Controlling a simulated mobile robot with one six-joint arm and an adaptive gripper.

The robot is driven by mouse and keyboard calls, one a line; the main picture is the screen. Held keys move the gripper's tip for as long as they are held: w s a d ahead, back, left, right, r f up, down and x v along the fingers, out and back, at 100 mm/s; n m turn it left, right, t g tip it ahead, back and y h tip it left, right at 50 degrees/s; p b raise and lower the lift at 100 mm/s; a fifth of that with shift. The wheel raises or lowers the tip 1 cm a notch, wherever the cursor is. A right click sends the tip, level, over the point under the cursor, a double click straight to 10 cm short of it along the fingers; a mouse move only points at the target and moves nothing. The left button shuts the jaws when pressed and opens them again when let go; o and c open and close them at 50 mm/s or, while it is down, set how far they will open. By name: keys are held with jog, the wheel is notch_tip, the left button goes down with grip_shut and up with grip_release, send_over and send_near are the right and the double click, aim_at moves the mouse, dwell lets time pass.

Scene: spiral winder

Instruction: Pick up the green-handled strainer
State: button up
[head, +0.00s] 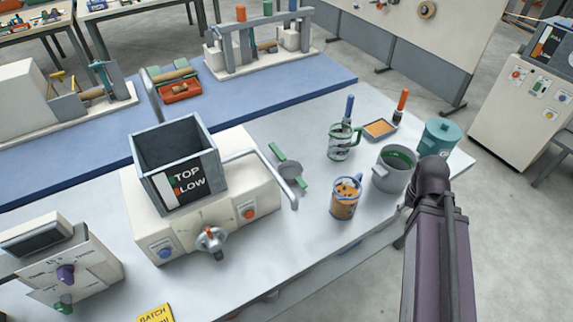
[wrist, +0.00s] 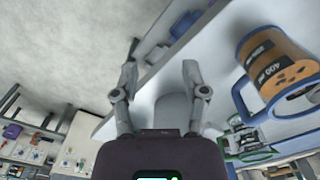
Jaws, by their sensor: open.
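In the head view my arm stands at the right, beside the grey pot, well away from the strainer, and the gripper itself is hidden there.
A blue-handled orange cup (head: 345,197) shows large in the wrist view (wrist: 274,65). The machine's hopper (head: 176,165) stands left.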

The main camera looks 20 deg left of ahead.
jog(key=shift+w+d+f, duration=0.1)
jog(key=shift+d, duration=0.15)
jog(key=shift+o, duration=1.2)
jog(key=w+d+r+n+t+h+b, duration=0.25)
jog(key=w+n+t+h, duration=0.45)
jog(key=w, duration=0.7)
jog(key=w+a+r+n+t+y+b, duration=0.3)
jog(key=w+a+r+n+t, duration=0.5)
jog(key=a+n, duration=0.25)
jog(key=s+a+n+t+y+b, duration=0.1)
jog(key=a+n+t+y+b, duration=0.1)
jog(key=a+n+y, duration=1.15)
jog(key=s+a+f+n+g+b, duration=0.1)
jog(key=s+a+f+n+g, duration=0.2)
jog(key=a+n, duration=0.4)
jog(key=s+a+f+n+g+b, duration=0.1)
jog(key=s+a+f+n+g, duration=0.3)
jog(key=a+n, duration=0.3)
jog(key=a+f+g, duration=0.1)
jog(key=a, duration=0.2)
jog(key=shift+a+f+n+y, duration=0.3)
jog(key=shift+f+n+y, duration=0.05)
jog(key=shift+n, duration=0.05)
